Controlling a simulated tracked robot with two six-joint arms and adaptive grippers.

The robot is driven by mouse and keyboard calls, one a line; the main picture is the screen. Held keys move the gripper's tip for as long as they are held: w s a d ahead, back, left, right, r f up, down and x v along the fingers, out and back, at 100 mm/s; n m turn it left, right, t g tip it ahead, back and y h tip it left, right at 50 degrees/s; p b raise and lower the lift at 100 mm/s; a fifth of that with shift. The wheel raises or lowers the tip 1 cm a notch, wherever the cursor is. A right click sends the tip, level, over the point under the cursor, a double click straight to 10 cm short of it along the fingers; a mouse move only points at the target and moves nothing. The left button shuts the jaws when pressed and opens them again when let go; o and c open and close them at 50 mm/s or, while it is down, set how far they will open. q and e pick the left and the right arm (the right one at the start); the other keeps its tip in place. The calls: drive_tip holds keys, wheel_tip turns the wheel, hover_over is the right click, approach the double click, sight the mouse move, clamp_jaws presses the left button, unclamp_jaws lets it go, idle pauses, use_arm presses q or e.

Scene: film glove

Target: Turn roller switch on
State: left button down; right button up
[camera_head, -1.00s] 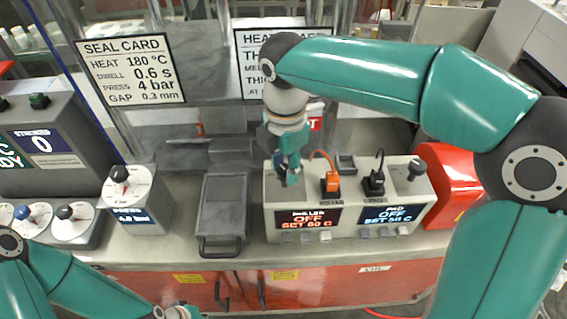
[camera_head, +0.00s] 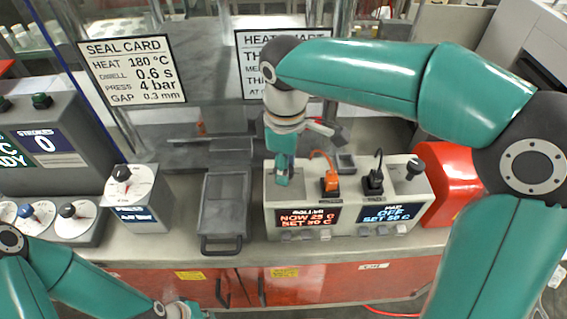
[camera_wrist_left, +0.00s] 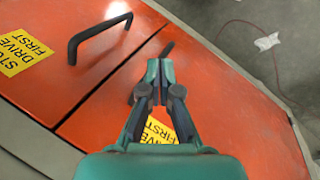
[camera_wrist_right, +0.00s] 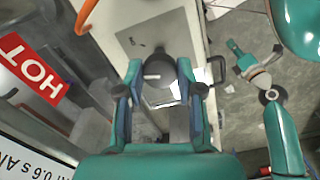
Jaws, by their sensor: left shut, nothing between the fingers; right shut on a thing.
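The roller switch is a dark round knob (camera_wrist_right: 158,72) on the left of the beige control box (camera_head: 300,212). My right gripper (camera_head: 283,173) comes down on it from above and hides most of it in the head view. In the right wrist view the fingers (camera_wrist_right: 158,78) are shut on the knob from both sides. The roller display (camera_head: 308,218) below is lit and reads NOW 25 C with a SET line under it. My left gripper (camera_wrist_left: 160,68) is shut and empty in front of the orange cabinet.
An orange plug (camera_head: 330,184) and a black plug (camera_head: 373,183) with cables stand right of the knob. The pad display (camera_head: 388,213) reads OFF. A dark tray (camera_head: 222,205) lies left of the box. A dial unit (camera_head: 138,205) stands further left.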

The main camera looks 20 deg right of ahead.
drive_tip(key=m, duration=0.5)
drive_tip(key=shift+w+r, duration=0.1)
drive_tip(key=shift+m, duration=0.3)
drive_tip(key=o, duration=1.2)
drive_tip(key=shift+c, duration=0.2)
wheel_tip(320, 180, up, 12)
idle(0.3)
